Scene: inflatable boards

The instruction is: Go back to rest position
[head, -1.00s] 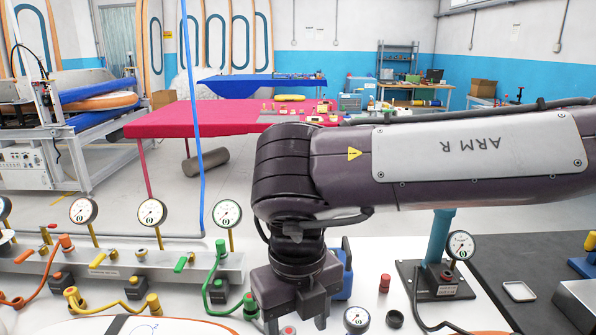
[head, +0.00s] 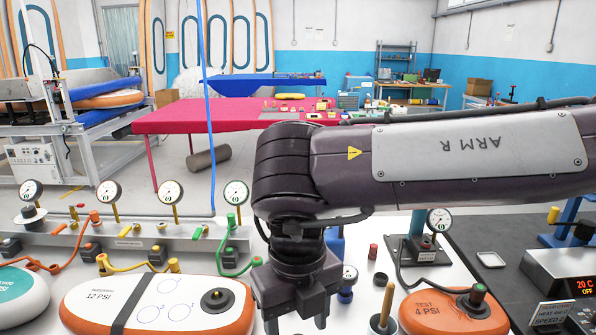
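My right arm, marked ARM R, comes in from the right edge in the head view and bends down at the middle. My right gripper (head: 294,290) hangs over the white bench, between the two orange-edged boards. Its fingers run down to the bottom edge, so I cannot tell whether it is open or shut. No held object shows. My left arm and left gripper are not in view.
A board marked 12 PSI (head: 178,302) lies left of the gripper, and a TEST 4 PSI board (head: 455,312) right. A wooden-handled tool (head: 385,305) stands close by. A gauge manifold (head: 120,236) with hoses runs behind. A red table (head: 225,113) stands beyond.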

